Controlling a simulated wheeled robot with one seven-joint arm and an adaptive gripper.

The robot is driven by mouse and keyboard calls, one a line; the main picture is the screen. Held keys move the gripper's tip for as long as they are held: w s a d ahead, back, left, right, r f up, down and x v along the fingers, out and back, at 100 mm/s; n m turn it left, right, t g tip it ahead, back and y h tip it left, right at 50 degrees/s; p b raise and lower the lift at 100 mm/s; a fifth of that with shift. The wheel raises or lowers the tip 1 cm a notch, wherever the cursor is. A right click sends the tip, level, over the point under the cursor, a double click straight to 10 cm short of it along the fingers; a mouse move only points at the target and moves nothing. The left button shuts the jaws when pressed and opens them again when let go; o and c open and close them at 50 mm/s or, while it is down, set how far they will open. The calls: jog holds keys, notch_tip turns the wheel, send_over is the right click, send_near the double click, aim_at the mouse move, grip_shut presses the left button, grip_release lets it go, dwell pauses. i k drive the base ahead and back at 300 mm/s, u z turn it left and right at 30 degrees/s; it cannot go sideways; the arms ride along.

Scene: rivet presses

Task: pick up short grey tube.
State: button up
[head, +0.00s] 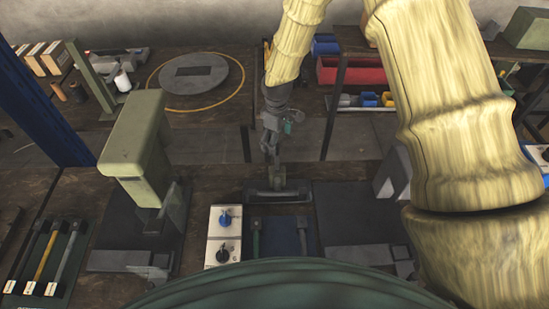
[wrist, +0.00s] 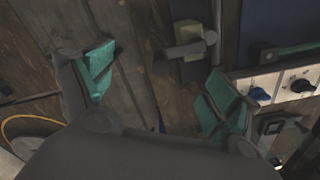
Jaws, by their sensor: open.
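A short dark grey tube-like piece (wrist: 182,51) lies across a small tan block in the wrist view, ahead of and between my fingers. A dark bar-shaped piece (head: 278,196) at the near side of the bench in the head view may be the same piece; I cannot tell for sure. My gripper (head: 271,160) hangs above and behind that piece in the head view. In the wrist view my gripper (wrist: 160,92) is open, its green-padded fingers wide apart with only the planked bench below. It touches nothing that I can see.
A white control box (head: 223,235) with blue and black knobs stands beside a dark blue tray (head: 284,238). A pale green press (head: 138,150) stands left. Bars lie on a green mat (head: 70,270) at far left. A round grey plate (head: 194,73) and red bin (head: 352,72) sit behind.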

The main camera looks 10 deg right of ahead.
aim_at(301, 193)
jog(key=k, duration=1)
